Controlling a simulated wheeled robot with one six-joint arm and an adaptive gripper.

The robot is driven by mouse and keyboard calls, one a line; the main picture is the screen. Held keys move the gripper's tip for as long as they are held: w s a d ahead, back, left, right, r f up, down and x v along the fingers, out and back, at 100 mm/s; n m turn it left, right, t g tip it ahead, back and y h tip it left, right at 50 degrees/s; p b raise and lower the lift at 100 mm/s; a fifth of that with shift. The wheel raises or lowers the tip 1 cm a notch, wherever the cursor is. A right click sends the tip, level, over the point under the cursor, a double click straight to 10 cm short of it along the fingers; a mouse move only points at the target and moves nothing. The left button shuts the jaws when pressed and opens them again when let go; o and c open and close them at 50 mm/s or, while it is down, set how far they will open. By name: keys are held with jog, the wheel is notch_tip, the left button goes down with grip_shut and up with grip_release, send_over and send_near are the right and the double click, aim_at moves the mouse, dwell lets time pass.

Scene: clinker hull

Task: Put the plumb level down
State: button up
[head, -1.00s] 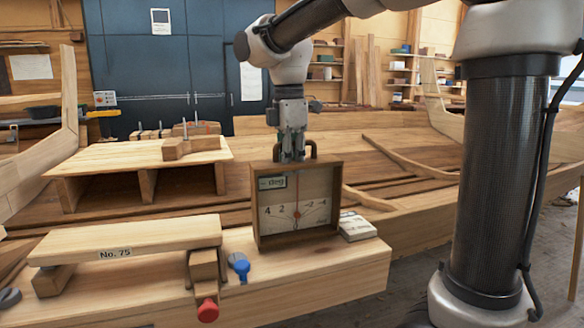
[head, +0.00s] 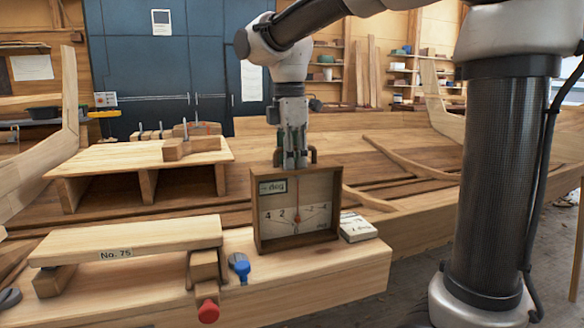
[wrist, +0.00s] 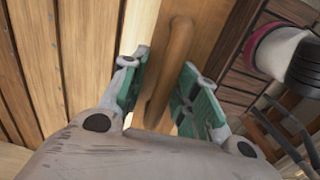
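The plumb level (head: 297,240) is a square wooden box with a pale scale face, a "deg" label and a handle on top. In the head view it stands upright at the right end of the pale timber bench (head: 330,285). My gripper (head: 295,163) points straight down at its handle. In the wrist view my gripper (wrist: 165,95) has its green pads on either side of the wooden handle (wrist: 174,65), with gaps showing beside it, so it looks open around the handle. The underside of the box is hidden.
A small white block (head: 357,227) sits close to the level's right. Left of it are a blue-handled item (head: 239,266), a red-ended clamp (head: 208,311) and the "No. 75" plank (head: 130,240). A raised wooden stand (head: 140,160) is behind.

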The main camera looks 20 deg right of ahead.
jog(key=r, duration=1)
jog(key=shift+a+r, duration=0.2)
jog(key=shift+r, duration=0.2)
jog(key=s+d+f+m+t, duration=0.4)
jog(key=s+d+f+m, duration=1.1)
jog(key=s+f+m, duration=0.3)
jog(key=shift+s+d, duration=0.15)
jog(key=shift+s, duration=0.35)
